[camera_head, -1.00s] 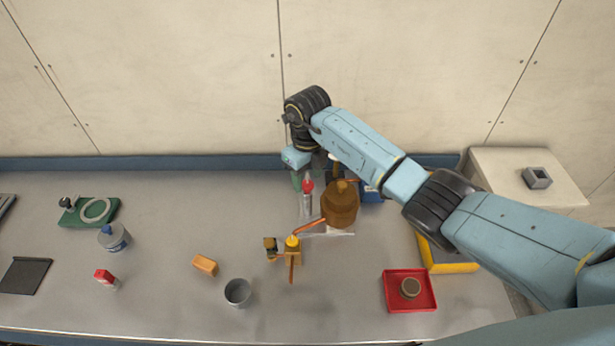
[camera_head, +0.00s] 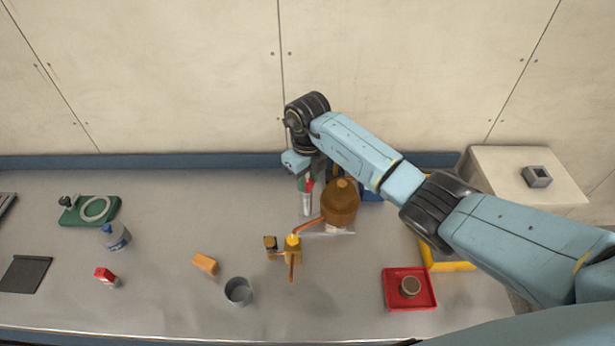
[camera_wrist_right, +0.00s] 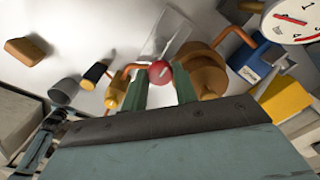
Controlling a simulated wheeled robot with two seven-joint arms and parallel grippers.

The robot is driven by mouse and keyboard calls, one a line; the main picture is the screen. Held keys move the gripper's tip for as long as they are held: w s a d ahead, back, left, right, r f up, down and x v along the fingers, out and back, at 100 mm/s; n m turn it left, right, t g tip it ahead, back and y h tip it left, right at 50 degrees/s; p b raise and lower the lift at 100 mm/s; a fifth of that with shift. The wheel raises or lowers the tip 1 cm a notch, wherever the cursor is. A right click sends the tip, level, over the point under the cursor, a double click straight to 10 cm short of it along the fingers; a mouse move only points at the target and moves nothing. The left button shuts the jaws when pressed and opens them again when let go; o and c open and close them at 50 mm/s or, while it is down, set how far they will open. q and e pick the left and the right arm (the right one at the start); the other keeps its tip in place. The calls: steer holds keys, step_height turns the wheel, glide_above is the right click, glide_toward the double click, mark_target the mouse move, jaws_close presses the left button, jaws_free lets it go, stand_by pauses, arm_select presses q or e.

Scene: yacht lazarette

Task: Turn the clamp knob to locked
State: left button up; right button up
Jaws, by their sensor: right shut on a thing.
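The clamp knob (camera_head: 309,187) is a small red ball on top of a clear, pale upright piece near the back middle of the bench. In the right wrist view the red knob (camera_wrist_right: 160,73) shows a short white mark and sits between the green fingers. My right gripper (camera_head: 305,182) reaches down over it from the back and is shut on it. The fingers hide part of the knob in the head view. Which way its mark stands against any locked sign cannot be told. My left gripper is not in view.
A brown rounded vessel (camera_head: 341,203) stands just right of the knob, with a copper pipe and brass fitting (camera_head: 292,243) in front. A grey cup (camera_head: 239,291), orange block (camera_head: 205,264) and red tray (camera_head: 424,302) lie nearer the front.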

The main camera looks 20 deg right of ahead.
steer(key=m, duration=0.4)
steer(key=shift+r, duration=0.1)
steer(key=m+p, duration=0.1)
steer(key=m, duration=0.3)
steer(key=shift+m, duration=0.4)
steer(key=m+p, duration=0.1)
steer(key=m, duration=0.3)
steer(key=shift+m+p, duration=0.6)
steer(key=shift+m, duration=1.6)
steer(key=shift+w, duration=0.1)
steer(key=o, duration=1)
steer(key=shift+c, duration=0.2)
